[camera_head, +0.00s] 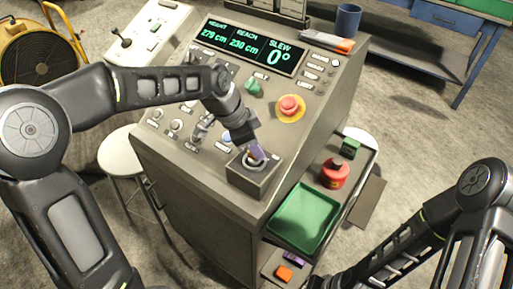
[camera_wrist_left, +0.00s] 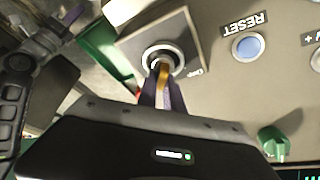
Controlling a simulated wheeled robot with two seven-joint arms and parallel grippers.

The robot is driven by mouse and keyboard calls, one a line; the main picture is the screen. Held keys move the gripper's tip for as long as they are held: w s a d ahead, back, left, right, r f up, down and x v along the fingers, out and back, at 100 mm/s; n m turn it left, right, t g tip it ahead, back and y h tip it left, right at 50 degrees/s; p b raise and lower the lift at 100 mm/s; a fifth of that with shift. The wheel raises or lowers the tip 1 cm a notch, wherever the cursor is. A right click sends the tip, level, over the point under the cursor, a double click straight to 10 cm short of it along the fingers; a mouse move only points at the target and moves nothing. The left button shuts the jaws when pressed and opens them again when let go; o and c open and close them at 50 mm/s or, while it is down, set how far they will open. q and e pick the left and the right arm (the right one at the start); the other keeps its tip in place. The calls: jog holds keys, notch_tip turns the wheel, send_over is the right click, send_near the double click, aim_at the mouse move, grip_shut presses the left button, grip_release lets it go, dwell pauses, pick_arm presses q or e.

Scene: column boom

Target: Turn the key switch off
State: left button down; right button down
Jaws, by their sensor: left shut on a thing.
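The key switch (camera_head: 240,183) is a grey box with a round metal lock at the front right corner of the console. In the left wrist view its plate (camera_wrist_left: 190,30) and silver lock ring show, with a small printed label I cannot read surely. A brass key (camera_wrist_left: 163,74) stands in the lock. My left gripper (camera_head: 257,153) reaches down to the lock, and in the left wrist view its fingers (camera_wrist_left: 162,92) are shut on the key. The fingers hide part of the key.
The console display (camera_head: 250,47) reads slew 0°. A red emergency button (camera_head: 289,106) and a green knob (camera_head: 253,87) stand behind the key switch. A blue reset button (camera_wrist_left: 249,46) is beside it. A side shelf holds a green tray (camera_head: 304,217) and a red can (camera_head: 334,173).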

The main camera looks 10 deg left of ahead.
dwell(0.4)
pick_arm(q)
jog(key=n+t+b, duration=0.1)
jog(key=n+b, duration=0.1)
jog(key=shift+f+b, duration=0.2)
jog(key=shift+b, duration=0.2)
jog(key=n+y+b, duration=0.1)
jog(key=n+b, duration=0.1)
jog(key=shift+w+n+t, duration=0.1)
jog(key=shift+n+t, duration=0.2)
jog(key=shift+n, duration=0.1)
jog(key=n+y+b, duration=0.1)
jog(key=n+b, duration=0.2)
jog(key=n+t+y+b, duration=0.1)
jog(key=n+b, duration=0.2)
jog(key=shift+w+a, duration=0.1)
jog(key=shift+a, duration=0.05)
jog(key=n+y+b, duration=0.1)
jog(key=n, duration=0.1)
jog(key=shift+a+n+b, duration=0.1)
jog(key=shift+n+b, duration=0.2)
jog(key=shift+n, duration=0.1)
jog(key=shift+r+n+y+b, duration=0.2)
jog(key=shift+n+y+b, duration=0.4)
jog(key=shift+n, duration=0.6)
jog(key=shift+a, duration=0.1)
jog(key=c, duration=1.5)
grip_release()
